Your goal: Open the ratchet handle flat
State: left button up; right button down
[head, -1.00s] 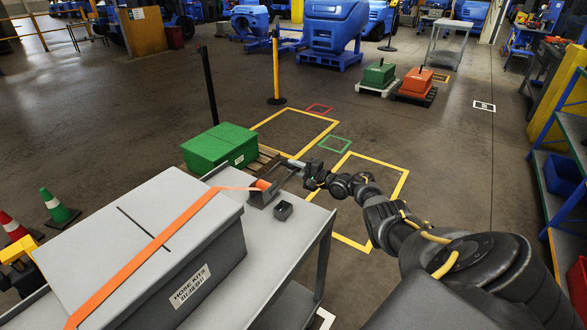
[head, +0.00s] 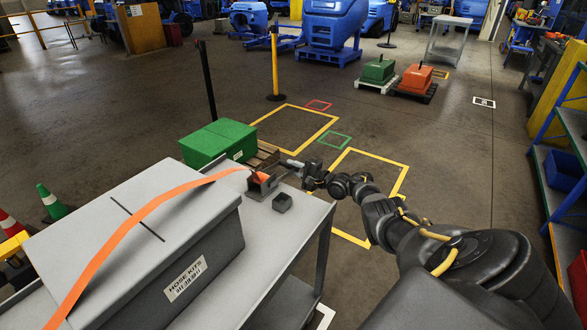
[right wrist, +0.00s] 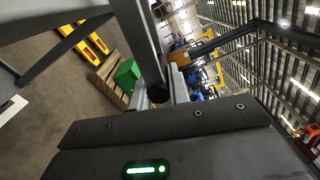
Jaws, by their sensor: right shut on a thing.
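The ratchet (head: 260,189) is a small grey metal fixture on the far end of a grey cart top. An orange strap (head: 146,208) runs from it across a grey hose-kit case (head: 215,248) and bows up slack over the lid. The ratchet handle (head: 284,171) slants out from the ratchet toward my right gripper (head: 296,164), which is shut on its outer end. In the right wrist view, grey metal bars (right wrist: 138,42) and a dark round end (right wrist: 158,94) show just beyond the gripper body. The exact handle angle is hard to tell. My left gripper is out of view.
A black post (head: 207,80) and a yellow post (head: 275,65) stand farther back. The floor at right is mostly clear.

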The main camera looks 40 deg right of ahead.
jog(key=c, duration=1.3)
grip_release()
jog(key=shift+a+r, duration=0.1)
jog(key=shift+a, duration=0.1)
jog(key=shift+d, duration=0.1)
jog(key=shift+s, duration=0.2)
pick_arm(q)
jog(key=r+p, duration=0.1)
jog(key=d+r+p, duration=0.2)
jog(key=p, duration=0.1)
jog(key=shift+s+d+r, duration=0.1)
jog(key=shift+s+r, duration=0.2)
pick_arm(e)
jog(key=v, duration=1)
jog(key=shift+s, duration=0.2)
